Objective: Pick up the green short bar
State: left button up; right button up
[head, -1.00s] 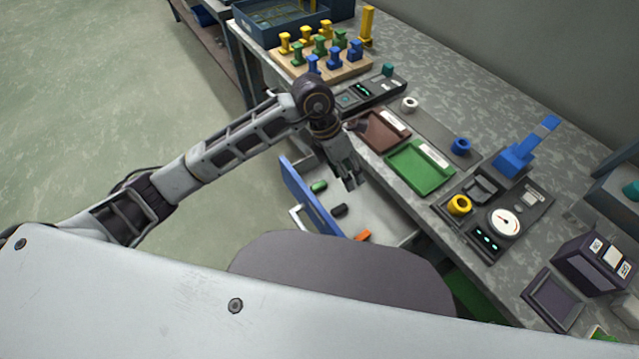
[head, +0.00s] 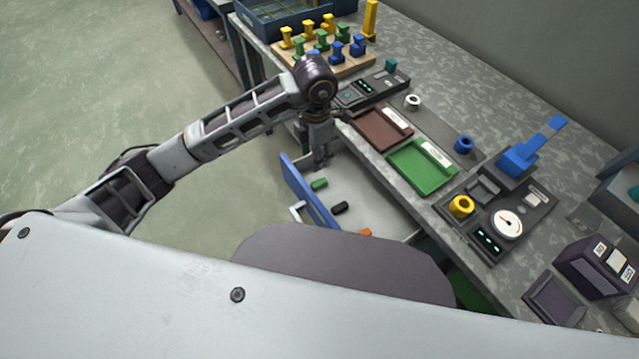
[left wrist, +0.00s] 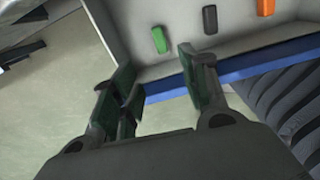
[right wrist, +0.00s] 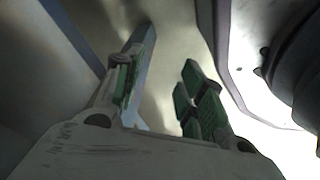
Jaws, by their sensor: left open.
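The green short bar (head: 319,184) lies in the open drawer, near its blue front, in the head view. It also shows in the left wrist view (left wrist: 159,40), beyond the fingertips. My left gripper (head: 322,163) points down over the drawer, close to the green bar and apart from it. In the left wrist view its fingers (left wrist: 160,75) are spread with nothing between them. My right gripper (right wrist: 160,75) shows only in the right wrist view, with its fingers apart and empty.
A black bar (head: 340,208) and an orange bar (head: 365,232) lie in the same drawer (head: 375,205). The drawer's blue front (head: 308,193) stands beside the green bar. A brown tray (head: 380,130) and a green tray (head: 422,168) sit on the worktop above.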

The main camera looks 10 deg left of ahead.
pick_arm(q)
send_over(318, 183)
jog(key=f, duration=0.7)
jog(key=shift+a+f+b, duration=0.2)
jog(key=shift+f+b, duration=0.15)
jog(key=shift+b, duration=0.05)
jog(key=shift+f, duration=0.2)
pick_arm(e)
jog(key=shift+w+a+r, duration=0.15)
jog(key=shift+a+r, duration=0.15)
jog(key=shift+r, duration=0.2)
jog(key=shift+w+a+r, duration=0.15)
jog(key=shift+a+r, duration=0.15)
jog(key=shift+r, duration=0.15)
pick_arm(q)
jog(key=shift+f, duration=0.1)
pick_arm(e)
jog(key=shift+w, duration=0.1)
pick_arm(q)
jog(key=shift+s+d+f, duration=0.1)
jog(key=shift+f, duration=0.4)
notch_tip(318, 183, down, 3)
jog(key=shift+r+b, duration=0.15)
jog(key=shift+b, duration=0.15)
jog(key=shift+f, duration=0.7)
pick_arm(e)
jog(key=shift+w+a+r, duration=0.25)
jog(key=shift+w+r, duration=0.25)
jog(key=shift+r, duration=0.3)
